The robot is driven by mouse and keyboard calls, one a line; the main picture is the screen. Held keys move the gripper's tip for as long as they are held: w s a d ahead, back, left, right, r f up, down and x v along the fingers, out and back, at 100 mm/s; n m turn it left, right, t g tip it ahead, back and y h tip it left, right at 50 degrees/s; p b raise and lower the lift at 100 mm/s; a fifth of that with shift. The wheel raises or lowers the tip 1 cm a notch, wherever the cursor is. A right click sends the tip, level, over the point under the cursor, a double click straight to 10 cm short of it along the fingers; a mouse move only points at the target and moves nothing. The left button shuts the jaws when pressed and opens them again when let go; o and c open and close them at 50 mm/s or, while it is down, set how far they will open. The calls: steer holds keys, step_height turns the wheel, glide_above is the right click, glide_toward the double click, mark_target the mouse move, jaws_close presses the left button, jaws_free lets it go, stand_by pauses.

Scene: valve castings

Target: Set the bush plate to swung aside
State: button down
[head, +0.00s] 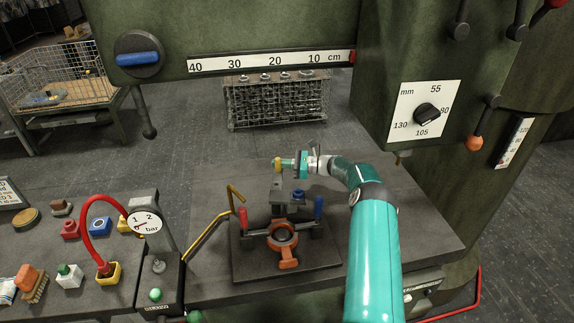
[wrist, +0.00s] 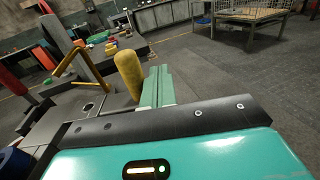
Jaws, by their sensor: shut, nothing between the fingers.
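The bush plate looks like the dark grey block (head: 290,192) on top of the fixture in the head view. A yellow upright knob (head: 277,166) stands at its left, seemingly on it. The knob shows large in the wrist view (wrist: 130,72). My gripper (head: 287,162) is shut and empty, its green fingers pointing left at the knob's height. In the wrist view the fingers (wrist: 158,85) lie just right of the knob; I cannot tell whether they touch it. An orange casting (head: 284,241) sits in the fixture below, partly hidden by the plate.
The fixture base (head: 245,265) carries a red handle (head: 243,218) and a blue handle (head: 318,207). A bent yellow pipe (head: 212,230) rises on the left. A gauge stand (head: 147,225) stands farther left. The bench right of the fixture is mostly clear, apart from my arm.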

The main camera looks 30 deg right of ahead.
steer(key=shift+w+a, duration=0.2)
steer(key=shift+a, duration=0.25)
stand_by(1.6)
steer(key=v, duration=1.4)
